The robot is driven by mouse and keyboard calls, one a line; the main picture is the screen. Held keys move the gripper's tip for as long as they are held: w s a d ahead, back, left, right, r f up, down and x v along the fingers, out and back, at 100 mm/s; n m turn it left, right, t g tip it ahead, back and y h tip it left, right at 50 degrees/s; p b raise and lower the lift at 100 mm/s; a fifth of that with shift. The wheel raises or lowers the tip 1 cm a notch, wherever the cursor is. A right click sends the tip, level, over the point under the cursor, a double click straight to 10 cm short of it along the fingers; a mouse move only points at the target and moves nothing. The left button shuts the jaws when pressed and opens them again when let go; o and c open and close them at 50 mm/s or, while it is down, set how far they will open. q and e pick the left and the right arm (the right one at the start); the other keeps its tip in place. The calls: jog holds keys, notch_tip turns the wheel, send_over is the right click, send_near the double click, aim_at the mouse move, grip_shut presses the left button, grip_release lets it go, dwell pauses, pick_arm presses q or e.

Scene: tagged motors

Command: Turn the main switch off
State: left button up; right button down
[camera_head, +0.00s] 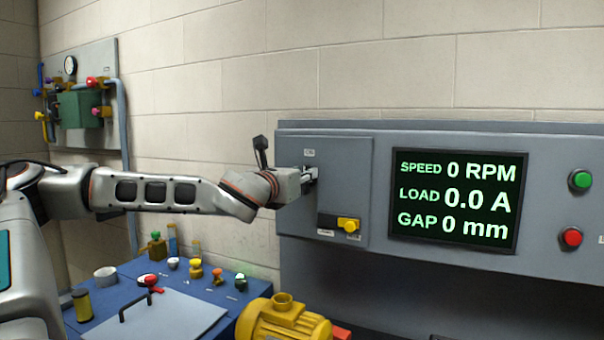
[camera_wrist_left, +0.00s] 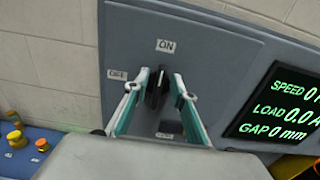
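The main switch is a black upright handle (camera_wrist_left: 157,88) on the grey cabinet door (camera_wrist_left: 210,45). It points up toward the ON label (camera_wrist_left: 165,46); the OFF label (camera_wrist_left: 117,74) is to its left. In the left wrist view my left gripper (camera_wrist_left: 161,80) is open, with one finger on each side of the handle. A gap seems to show on each side; I cannot tell if either finger touches. In the head view my left gripper (camera_head: 312,176) is at the cabinet door and hides most of the switch. My right gripper is not in view.
A yellow knob (camera_head: 348,225) sits low on the same door. To its right are a display (camera_head: 458,200) reading 0 RPM, a green button (camera_head: 580,180) and a red button (camera_head: 571,237). A blue bench (camera_head: 225,295) with small parts and a yellow motor (camera_head: 283,322) are below.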

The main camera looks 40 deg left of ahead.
pick_arm(q)
grip_shut()
